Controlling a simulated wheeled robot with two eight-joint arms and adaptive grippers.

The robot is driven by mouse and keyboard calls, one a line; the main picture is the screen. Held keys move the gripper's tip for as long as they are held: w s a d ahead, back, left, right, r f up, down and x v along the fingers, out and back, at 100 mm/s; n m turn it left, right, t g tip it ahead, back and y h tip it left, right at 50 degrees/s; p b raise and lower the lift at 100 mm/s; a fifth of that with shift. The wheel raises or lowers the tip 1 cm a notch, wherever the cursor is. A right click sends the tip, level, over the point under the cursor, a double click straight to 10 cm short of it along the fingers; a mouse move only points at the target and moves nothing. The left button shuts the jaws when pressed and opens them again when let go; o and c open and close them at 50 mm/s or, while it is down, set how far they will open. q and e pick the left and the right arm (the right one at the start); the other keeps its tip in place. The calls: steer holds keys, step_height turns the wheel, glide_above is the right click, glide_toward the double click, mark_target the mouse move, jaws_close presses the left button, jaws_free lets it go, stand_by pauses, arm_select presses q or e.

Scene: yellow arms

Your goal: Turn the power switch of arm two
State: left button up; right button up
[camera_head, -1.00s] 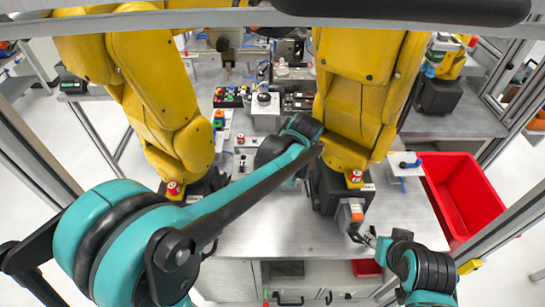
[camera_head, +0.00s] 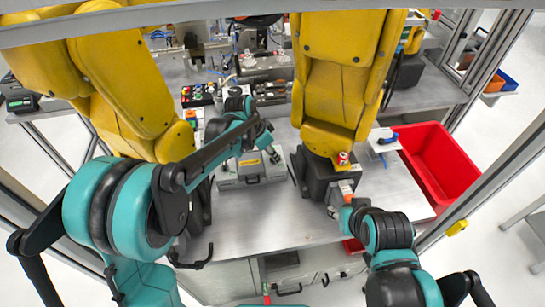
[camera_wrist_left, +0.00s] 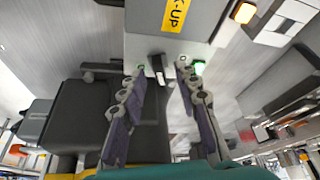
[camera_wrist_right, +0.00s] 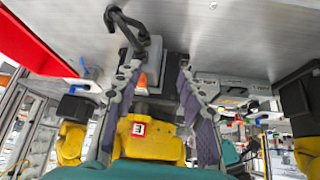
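Two yellow arms stand at the table, a left one (camera_head: 125,85) and a right one (camera_head: 345,75) on a black base (camera_head: 318,178). The views do not show which is arm two. An orange and white part (camera_head: 346,187) sits on the right base's front. My right gripper (camera_wrist_right: 157,75) is open, its fingers either side of an orange and white part (camera_wrist_right: 146,79); contact cannot be told. A grey box (camera_head: 250,172) with a yellow label (camera_wrist_left: 176,14) carries a dark lever (camera_wrist_left: 158,68). My left gripper (camera_head: 268,148) is open around that lever.
A red bin (camera_head: 430,165) stands right of the table. A hooked black cable (camera_wrist_right: 130,32) is close to my right fingers. The table front (camera_head: 270,218) is clear.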

arm_select(q)
steer(key=shift+w+d+f, duration=0.1)
steer(key=shift+d+f, duration=0.15)
steer(key=shift+f, duration=0.35)
steer(key=shift+c, duration=0.3)
jaws_close()
